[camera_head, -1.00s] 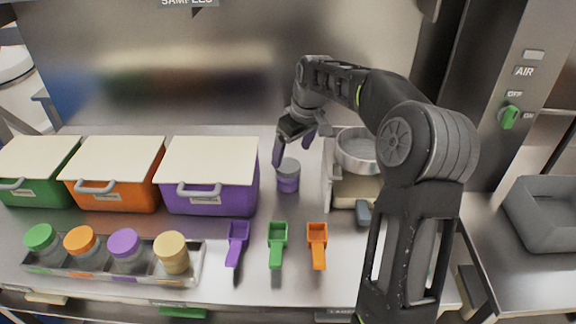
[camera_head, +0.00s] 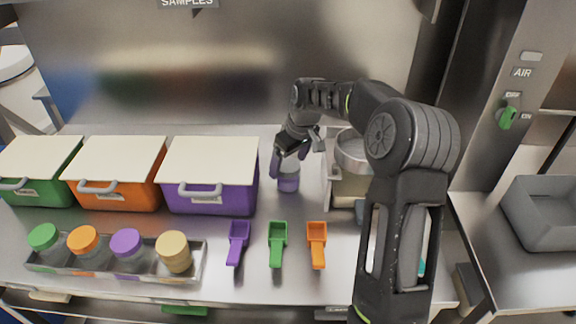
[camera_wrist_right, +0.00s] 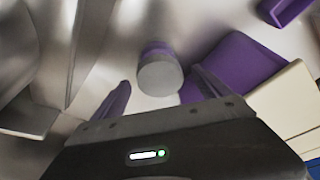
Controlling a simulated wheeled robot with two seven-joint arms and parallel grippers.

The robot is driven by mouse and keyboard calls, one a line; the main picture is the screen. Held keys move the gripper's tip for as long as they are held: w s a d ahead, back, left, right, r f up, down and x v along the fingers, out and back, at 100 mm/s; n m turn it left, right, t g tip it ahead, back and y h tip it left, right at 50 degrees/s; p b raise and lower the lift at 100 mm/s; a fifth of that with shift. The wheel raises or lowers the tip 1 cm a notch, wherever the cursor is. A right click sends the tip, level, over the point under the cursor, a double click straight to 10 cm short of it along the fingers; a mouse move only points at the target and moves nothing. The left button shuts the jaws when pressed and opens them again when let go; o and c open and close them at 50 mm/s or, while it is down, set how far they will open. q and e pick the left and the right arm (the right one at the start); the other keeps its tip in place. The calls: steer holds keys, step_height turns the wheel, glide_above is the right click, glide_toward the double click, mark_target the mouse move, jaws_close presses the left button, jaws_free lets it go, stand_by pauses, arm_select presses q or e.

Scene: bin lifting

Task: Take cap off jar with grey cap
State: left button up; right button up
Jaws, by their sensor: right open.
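The jar with the grey cap (camera_head: 288,178) stands upright on the steel counter, to the right of the purple bin. Its purple contents show, while its cap is partly hidden behind my right gripper in the head view. My right gripper (camera_head: 291,160) is just above the jar, angled downward. In the right wrist view the grey cap (camera_wrist_right: 160,78) lies ahead of and between the open purple-padded fingers of the gripper (camera_wrist_right: 158,95), with nothing held. The left gripper is not in view.
Purple (camera_head: 222,205), orange (camera_head: 130,198) and green (camera_head: 50,192) lidded bins stand to the left. A tray (camera_head: 112,272) of capped jars sits in front of them. Purple (camera_head: 237,242), green (camera_head: 277,245) and orange (camera_head: 317,245) scoops lie before the jar. A metal pan on a scale-like box (camera_head: 350,185) stands close right.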

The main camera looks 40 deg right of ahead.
mark_target(289, 165)
steer(key=shift+c, duration=0.5)
steer(key=c, duration=1.3)
steer(key=shift+r, duration=0.1)
step_height(289, 165, up, 10)
steer(key=b, duration=0.1)
